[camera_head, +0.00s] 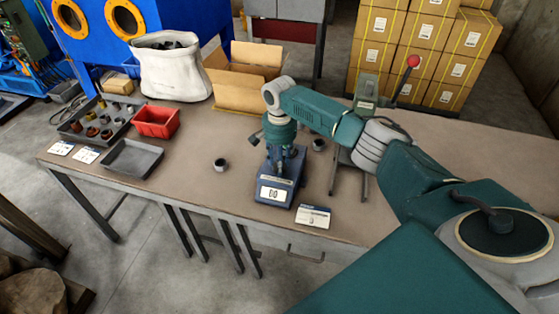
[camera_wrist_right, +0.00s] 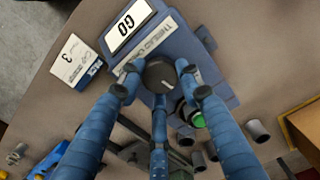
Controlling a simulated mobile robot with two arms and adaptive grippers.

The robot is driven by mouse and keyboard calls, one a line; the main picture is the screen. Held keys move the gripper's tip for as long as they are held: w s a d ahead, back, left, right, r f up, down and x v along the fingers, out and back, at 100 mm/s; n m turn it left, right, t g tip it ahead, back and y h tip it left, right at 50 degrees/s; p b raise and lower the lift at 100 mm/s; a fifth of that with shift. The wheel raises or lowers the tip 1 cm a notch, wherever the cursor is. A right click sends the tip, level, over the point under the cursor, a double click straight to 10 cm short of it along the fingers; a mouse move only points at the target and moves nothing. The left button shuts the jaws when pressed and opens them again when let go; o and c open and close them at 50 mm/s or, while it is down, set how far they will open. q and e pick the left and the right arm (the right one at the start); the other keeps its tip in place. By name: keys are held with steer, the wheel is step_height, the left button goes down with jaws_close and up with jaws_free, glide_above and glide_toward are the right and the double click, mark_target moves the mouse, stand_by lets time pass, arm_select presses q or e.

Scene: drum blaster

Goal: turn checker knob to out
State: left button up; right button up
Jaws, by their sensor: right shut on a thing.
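The checker is a blue box (camera_head: 277,189) near the table's front edge, with a white display in front. In the wrist view its blue housing (camera_wrist_right: 172,48) carries a display (camera_wrist_right: 127,23) that reads "GO", a dark round knob (camera_wrist_right: 159,75) and a green button (camera_wrist_right: 198,120). My right gripper (camera_head: 283,160) reaches down from above the checker. In the wrist view the right gripper's blue fingers (camera_wrist_right: 158,84) close around the knob from its sides. The knob's pointer and any "out" mark cannot be made out. My left gripper is not in view.
A card (camera_head: 313,217) lies right of the checker and a grey nut (camera_head: 221,165) left of it. A red bin (camera_head: 156,122), an empty grey tray (camera_head: 132,158) and a tray of parts stand at the left. A cardboard box (camera_head: 245,72) and a white sack stand behind.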

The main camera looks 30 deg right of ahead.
steer(key=n+p, duration=0.1)
steer(key=n, duration=0.1)
steer(key=shift+a+r+n+p, duration=0.1)
steer(key=shift+n+p, duration=0.2)
steer(key=n+p, duration=0.1)
steer(key=n, duration=0.3)
steer(key=n+p, duration=0.1)
steer(key=n, duration=0.8)
steer(key=shift+n, duration=0.3)
steer(key=n, duration=0.9)
steer(key=shift+b, duration=0.3)
steer(key=n, duration=0.4)
steer(key=shift+n+b, duration=0.3)
steer(key=shift+b, duration=0.05)
steer(key=shift+n+b, duration=0.4)
steer(key=shift+n, duration=1.7)
